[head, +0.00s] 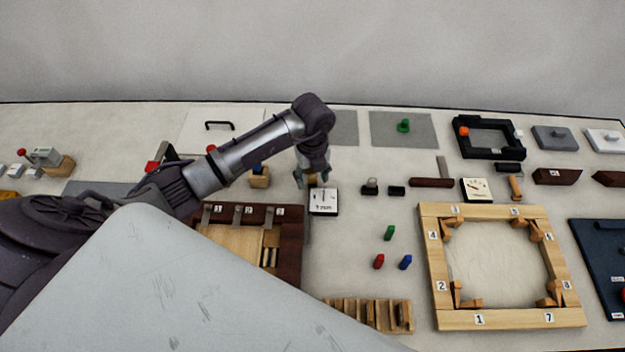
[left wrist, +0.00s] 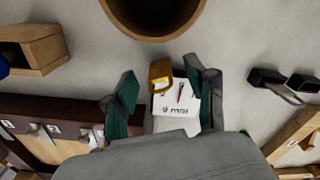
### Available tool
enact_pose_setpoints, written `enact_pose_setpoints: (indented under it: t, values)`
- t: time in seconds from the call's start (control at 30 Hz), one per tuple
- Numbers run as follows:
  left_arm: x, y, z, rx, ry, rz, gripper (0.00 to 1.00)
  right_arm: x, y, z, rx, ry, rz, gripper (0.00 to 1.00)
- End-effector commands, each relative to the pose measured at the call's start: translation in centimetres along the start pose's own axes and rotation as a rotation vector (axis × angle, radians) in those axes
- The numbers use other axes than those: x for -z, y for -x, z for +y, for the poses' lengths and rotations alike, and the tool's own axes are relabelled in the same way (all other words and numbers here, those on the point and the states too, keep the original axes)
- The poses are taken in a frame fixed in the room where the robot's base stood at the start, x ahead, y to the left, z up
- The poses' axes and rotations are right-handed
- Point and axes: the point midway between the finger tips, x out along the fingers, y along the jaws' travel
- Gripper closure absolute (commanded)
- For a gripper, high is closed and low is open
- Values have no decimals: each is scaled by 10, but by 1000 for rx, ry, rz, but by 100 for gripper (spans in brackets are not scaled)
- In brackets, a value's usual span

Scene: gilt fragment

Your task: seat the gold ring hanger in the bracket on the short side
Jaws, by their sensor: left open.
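I cannot tell which bracket is the short-side one. My right gripper is not in view.
A light wooden frame (head: 500,319) with numbered corners lies at the right. A wooden block with a blue top (head: 259,178) stands left of the gripper. A slotted wooden rack (head: 368,314) and red, green and blue pegs (head: 405,262) stand in front. A round brown rim (left wrist: 196,18) shows in the wrist view.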

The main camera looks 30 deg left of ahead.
Motion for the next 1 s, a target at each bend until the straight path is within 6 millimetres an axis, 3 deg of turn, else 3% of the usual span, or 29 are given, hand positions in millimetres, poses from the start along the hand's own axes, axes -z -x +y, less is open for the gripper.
enact_pose_setpoints:
  t: [0.17,0.5,0.83,1.0]
  values:
    - [0,0,0,0,0,0,44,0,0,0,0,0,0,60]
    - [0,0,0,0,1,0,98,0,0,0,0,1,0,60]
    - [-1,2,0,1,1,-1,100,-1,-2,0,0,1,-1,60]
    - [-1,17,-1,4,0,-3,100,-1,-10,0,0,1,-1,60]
